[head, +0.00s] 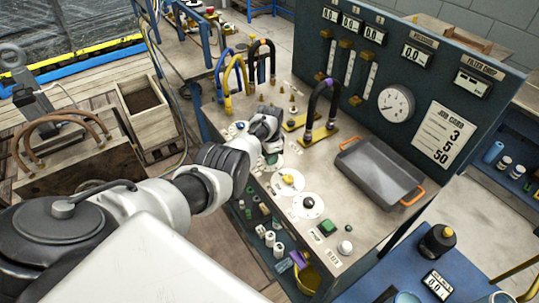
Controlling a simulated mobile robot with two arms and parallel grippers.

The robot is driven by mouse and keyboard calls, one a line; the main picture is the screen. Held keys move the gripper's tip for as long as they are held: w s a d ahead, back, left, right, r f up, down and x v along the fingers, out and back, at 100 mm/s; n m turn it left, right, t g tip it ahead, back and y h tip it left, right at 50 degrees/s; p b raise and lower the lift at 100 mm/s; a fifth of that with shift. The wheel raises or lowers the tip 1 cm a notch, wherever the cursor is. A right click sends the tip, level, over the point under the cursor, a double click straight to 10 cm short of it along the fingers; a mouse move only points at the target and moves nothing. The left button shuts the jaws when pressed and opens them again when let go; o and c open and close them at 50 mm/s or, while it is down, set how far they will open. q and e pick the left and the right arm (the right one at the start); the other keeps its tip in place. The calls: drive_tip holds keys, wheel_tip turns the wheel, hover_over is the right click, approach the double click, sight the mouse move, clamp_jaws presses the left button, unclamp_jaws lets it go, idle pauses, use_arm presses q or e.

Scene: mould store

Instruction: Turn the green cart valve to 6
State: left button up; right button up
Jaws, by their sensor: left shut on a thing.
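The green cart valve (271,160) is a small green knob on a pale round dial, on the cart's tabletop at the left end of a row of dials. My left gripper (269,149) reaches down over it from the left and is shut on it. The gripper hides most of the knob and dial, so I cannot read its pointer or number. My right gripper is out of view.
A yellow-knobbed dial (287,180) and a black-knobbed dial (308,203) sit just right of the gripper. Behind stand hose loops (320,105) and a panel with displays, a gauge (396,103) and a job card (445,138). A grey tray (378,172) lies right.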

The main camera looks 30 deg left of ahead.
use_arm(q)
drive_tip(key=shift+w+r, duration=0.1)
idle(0.4)
drive_tip(key=o, duration=0.9)
wheel_tip(320, 180, up, 6)
drive_tip(key=p, duration=0.2)
drive_tip(key=shift+p, duration=0.35)
drive_tip(key=shift+r, duration=2.4)
